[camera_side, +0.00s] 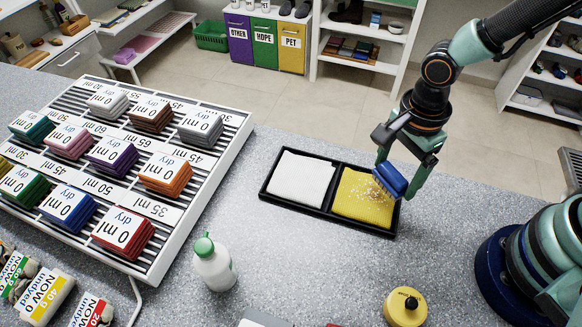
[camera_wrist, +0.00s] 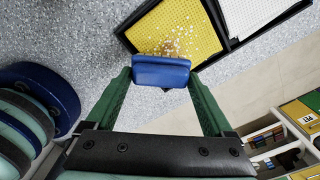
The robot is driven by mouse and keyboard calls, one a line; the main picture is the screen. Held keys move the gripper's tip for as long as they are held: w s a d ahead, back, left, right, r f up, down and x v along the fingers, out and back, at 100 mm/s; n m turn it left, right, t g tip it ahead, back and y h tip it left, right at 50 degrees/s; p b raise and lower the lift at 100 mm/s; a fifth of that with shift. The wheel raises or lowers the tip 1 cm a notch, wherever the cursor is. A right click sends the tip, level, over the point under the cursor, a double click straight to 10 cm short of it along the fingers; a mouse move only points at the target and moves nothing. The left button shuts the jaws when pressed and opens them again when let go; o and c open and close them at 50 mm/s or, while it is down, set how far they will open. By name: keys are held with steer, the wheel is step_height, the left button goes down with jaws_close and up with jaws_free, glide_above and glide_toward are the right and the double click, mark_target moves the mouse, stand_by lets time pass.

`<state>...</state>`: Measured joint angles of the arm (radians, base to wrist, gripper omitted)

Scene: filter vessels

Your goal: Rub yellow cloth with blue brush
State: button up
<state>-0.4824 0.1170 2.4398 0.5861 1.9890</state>
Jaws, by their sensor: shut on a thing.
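The yellow cloth (camera_side: 360,200) lies flat in the right compartment of a black tray (camera_side: 316,213). Pale crumbs are scattered on its upper right part, beside the brush. The blue brush (camera_side: 391,179) is held tilted at the cloth's right edge, its bristles at or just above the cloth; I cannot tell if they touch. My gripper (camera_side: 398,170) is shut on the blue brush. In the wrist view the brush (camera_wrist: 161,71) sits between the two green fingers, with the yellow cloth (camera_wrist: 172,28) and crumbs just beyond it.
A white cloth (camera_side: 301,178) fills the tray's left compartment. A white bottle with a green cap (camera_side: 213,264) and a yellow round weight (camera_side: 405,307) stand nearer the front. A slatted rack (camera_side: 205,170) with labelled coloured stacks is at left. The counter around the tray is clear.

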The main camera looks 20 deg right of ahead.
steer(key=shift+r, duration=2.5)
